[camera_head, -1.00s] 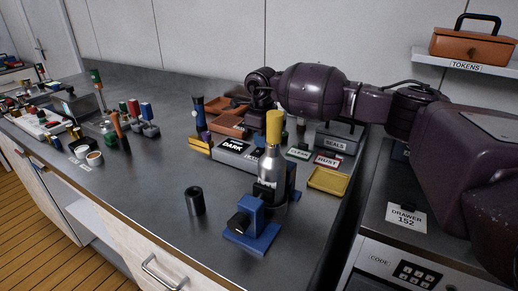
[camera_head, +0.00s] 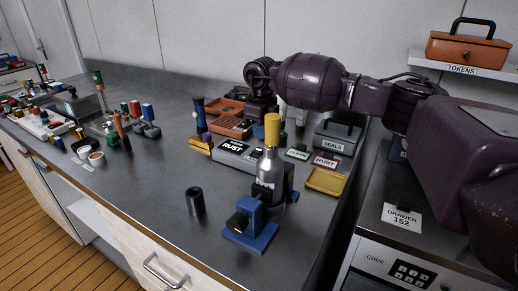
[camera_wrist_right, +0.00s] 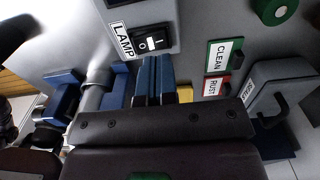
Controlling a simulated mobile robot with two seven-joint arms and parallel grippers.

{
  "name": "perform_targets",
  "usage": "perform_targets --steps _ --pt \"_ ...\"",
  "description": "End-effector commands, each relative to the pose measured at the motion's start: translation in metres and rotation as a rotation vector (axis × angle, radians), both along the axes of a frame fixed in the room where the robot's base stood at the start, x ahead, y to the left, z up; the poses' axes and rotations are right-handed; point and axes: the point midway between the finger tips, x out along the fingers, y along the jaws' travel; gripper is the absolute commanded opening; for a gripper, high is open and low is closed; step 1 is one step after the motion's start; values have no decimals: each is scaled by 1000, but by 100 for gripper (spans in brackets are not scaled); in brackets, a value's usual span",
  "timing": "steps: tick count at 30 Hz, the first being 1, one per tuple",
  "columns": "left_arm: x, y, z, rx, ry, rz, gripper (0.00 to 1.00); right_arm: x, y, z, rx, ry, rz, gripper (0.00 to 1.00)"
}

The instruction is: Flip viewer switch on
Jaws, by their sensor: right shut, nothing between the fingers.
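The viewer (camera_head: 228,166) is a low grey box in the middle of the bench, with a black display (camera_head: 240,149) that reads RUST under a smaller line I cannot read. In the right wrist view, a black rocker switch (camera_wrist_right: 152,40) sits beside a LAMP label (camera_wrist_right: 122,41). I cannot tell which way the rocker is tilted. My right gripper (camera_wrist_right: 154,62) has its blue fingers together and empty, just below the switch in that view and seemingly apart from it. In the head view the fingertips are hidden. My left gripper is not in view.
A bottle with a yellow cap (camera_head: 272,130) and a blue stand (camera_head: 252,236) stand in front of the viewer. CLEAN (camera_head: 298,154) and RUST (camera_head: 326,161) labels, a yellow tray (camera_head: 325,181) and a SEALS box (camera_head: 336,138) are to its right.

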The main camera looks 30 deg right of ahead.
Motion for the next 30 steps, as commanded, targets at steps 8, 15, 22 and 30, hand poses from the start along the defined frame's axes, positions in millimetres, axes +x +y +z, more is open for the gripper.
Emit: perform_targets --steps 8,15,22,30 --pt "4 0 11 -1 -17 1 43 0 0 21 0 -4 1 0" --pt "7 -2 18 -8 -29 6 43 0 0 34 0 -2 1 0" --pt "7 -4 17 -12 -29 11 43 0 0 33 0 0 1 0" --pt "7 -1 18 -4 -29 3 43 0 0 34 0 -1 1 0"
